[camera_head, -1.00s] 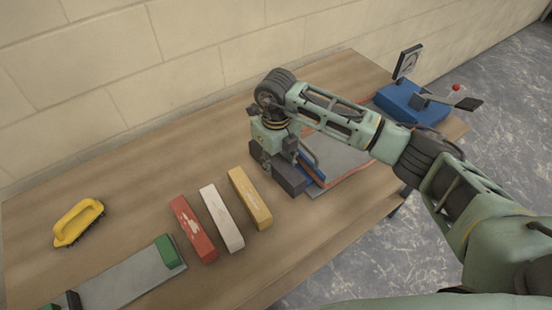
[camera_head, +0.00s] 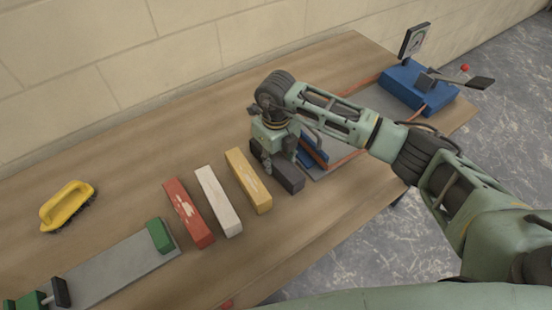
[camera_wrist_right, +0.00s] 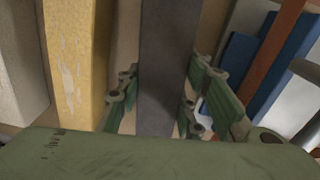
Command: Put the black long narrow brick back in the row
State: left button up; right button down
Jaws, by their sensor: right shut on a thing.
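The black long narrow brick (camera_head: 290,178) is at the right end of a row, beside the yellow brick (camera_head: 248,182) and roughly parallel to it, with a small gap. The white brick (camera_head: 218,202) and red brick (camera_head: 188,212) stand further left. My right gripper (camera_head: 273,158) is over the black brick and shut on it. In the right wrist view the black brick (camera_wrist_right: 168,65) runs between the green fingers (camera_wrist_right: 168,95). Whether its underside touches the table cannot be told. My left gripper is not in view.
Close right of the black brick are blue pieces (camera_head: 312,152) on a grey tray with orange edges (camera_head: 345,157). A blue device with a lever (camera_head: 415,90) stands at the back right. A grey plate with a green block (camera_head: 160,236) and a yellow brush (camera_head: 68,205) lie left.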

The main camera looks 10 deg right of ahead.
jog(key=shift+f+b, duration=0.45)
dwell(0.3)
jog(key=c, duration=1.3)
grip_release()
jog(key=shift+o, duration=0.9)
jog(key=shift+s+f, duration=0.1)
notch_tip(320, 180, up, 12)
jog(key=shift+r, duration=0.1)
